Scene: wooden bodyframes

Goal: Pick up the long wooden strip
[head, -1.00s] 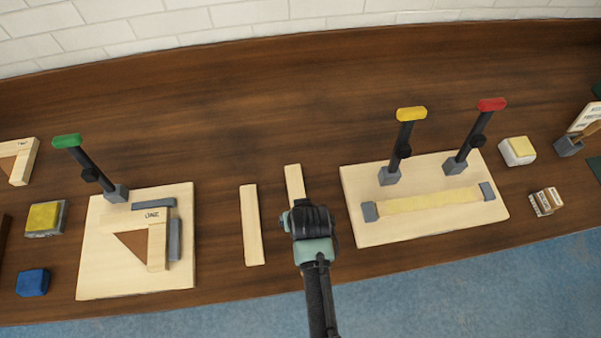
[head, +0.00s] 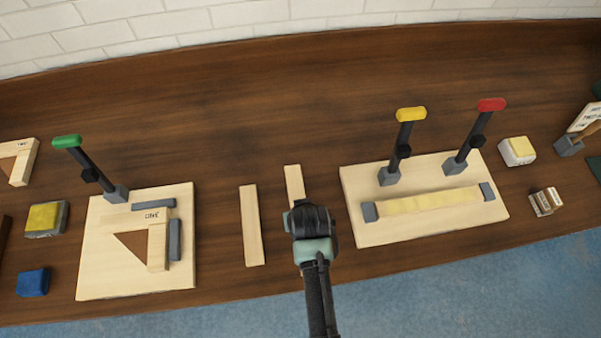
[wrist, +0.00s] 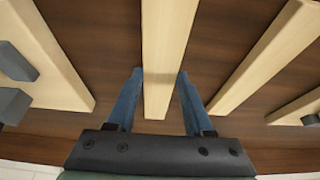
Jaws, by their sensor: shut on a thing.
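A long pale wooden strip (head: 294,182) lies on the brown bench, its near part hidden under my gripper (head: 311,222). In the wrist view this strip (wrist: 168,35) runs between the two blue fingers of my gripper (wrist: 160,74), which are shut on its sides. The strip appears still at bench level; I cannot tell any lift. A second, similar strip (head: 251,225) lies apart to the left in the head view, and it shows to the right in the wrist view (wrist: 262,58).
A jig board (head: 105,280) with a green-handled clamp stands left. Another board (head: 420,228) with yellow (head: 411,114) and red (head: 491,104) clamp handles stands close on the right. A blue block (head: 33,282) is far left. The bench behind the strips is clear.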

